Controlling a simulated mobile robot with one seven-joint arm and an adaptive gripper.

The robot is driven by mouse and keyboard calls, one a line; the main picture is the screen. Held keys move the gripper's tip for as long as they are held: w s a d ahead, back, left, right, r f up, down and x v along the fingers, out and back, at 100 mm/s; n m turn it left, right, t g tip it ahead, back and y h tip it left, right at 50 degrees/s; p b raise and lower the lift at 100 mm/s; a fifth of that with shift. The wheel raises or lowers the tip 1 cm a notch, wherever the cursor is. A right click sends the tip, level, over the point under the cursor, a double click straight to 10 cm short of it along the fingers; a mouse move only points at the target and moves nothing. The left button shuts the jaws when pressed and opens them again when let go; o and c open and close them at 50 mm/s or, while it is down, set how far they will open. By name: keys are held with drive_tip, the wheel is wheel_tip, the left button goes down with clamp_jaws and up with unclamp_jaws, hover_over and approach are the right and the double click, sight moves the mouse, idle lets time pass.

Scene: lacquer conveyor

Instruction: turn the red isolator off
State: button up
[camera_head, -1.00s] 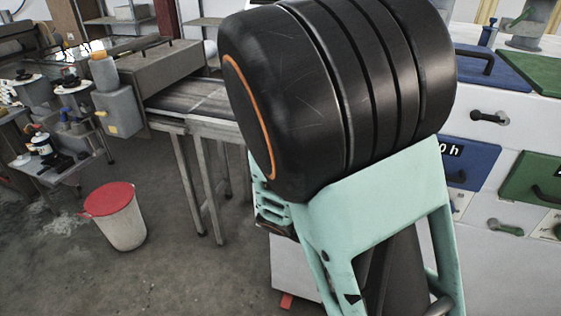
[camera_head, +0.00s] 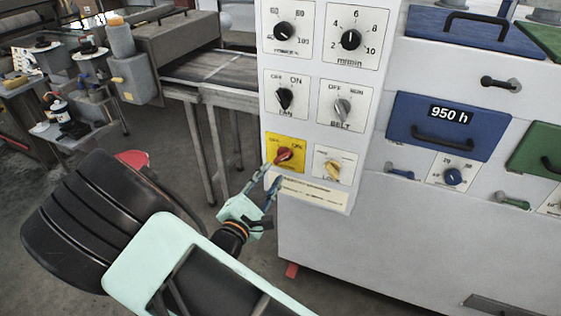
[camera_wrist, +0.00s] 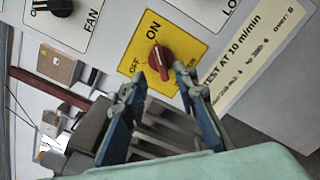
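The red isolator (camera_head: 285,155) is a red rotary knob on a yellow plate (camera_head: 272,142) at the lower left of the white control panel. In the wrist view the red knob (camera_wrist: 161,59) has its handle lying toward the ON mark, with OFF to its side. My gripper (camera_head: 266,183) is just in front of and below the knob in the head view. In the wrist view my gripper (camera_wrist: 159,78) is open, with one blue finger on each side of the knob's lower end. Whether the fingers touch it cannot be told.
A yellow knob (camera_head: 333,172) sits close right of the isolator, and the black FAN knob (camera_head: 286,99) and grey BELT knob (camera_head: 343,109) are above. A conveyor (camera_head: 205,72) stands behind left. The blue drawer (camera_head: 440,140) is to the right.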

sight(282, 159)
drive_tip(key=x, duration=0.7)
drive_tip(key=shift+w+d, duration=0.1)
clamp_jaws()
